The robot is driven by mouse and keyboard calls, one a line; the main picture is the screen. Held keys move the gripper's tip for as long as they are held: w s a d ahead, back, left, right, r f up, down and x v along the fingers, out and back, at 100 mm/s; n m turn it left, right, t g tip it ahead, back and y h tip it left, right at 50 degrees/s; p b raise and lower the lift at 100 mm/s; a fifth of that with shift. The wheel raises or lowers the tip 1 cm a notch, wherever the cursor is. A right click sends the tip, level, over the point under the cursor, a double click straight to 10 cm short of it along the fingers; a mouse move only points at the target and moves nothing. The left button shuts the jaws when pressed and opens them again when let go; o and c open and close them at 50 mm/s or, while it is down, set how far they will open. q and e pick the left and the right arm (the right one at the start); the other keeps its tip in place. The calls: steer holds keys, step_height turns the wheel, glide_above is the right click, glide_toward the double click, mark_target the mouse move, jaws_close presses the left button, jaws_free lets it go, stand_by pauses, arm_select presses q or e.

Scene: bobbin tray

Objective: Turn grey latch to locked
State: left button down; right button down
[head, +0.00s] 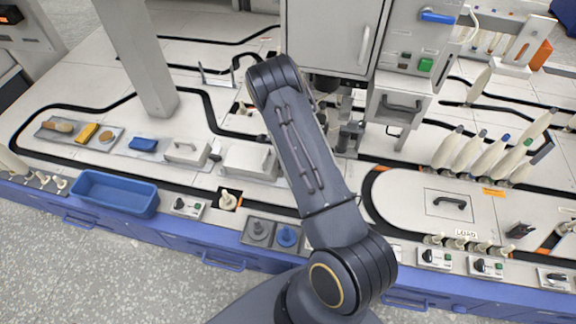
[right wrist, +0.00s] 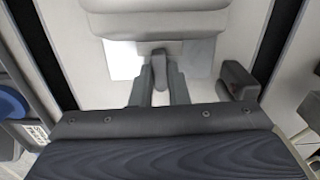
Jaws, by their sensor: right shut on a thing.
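In the right wrist view a grey latch (right wrist: 159,66), a short upright lever, stands in front of a pale plate. My right gripper (right wrist: 160,84) has its two fingers on either side of it and is shut on it. The lever's lower end is partly hidden between the fingers. In the head view my right arm crosses the middle of the picture and I cannot make out the latch or the fingers there. My left gripper is in neither view.
A dark grey block (right wrist: 238,80) stands just right of the fingers, and a light rounded body (right wrist: 155,24) lies beyond the latch. In the head view a blue bin (head: 115,193) is at the left front. A white machine cabinet (head: 335,35) stands behind the arm.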

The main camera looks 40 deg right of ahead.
steer(key=shift+m, duration=0.4)
steer(key=c, duration=1.4)
jaws_free()
step_height(320, 180, up, 7)
steer(key=p, duration=0.2)
steer(key=shift+p, duration=0.35)
steer(key=shift+r, duration=0.4)
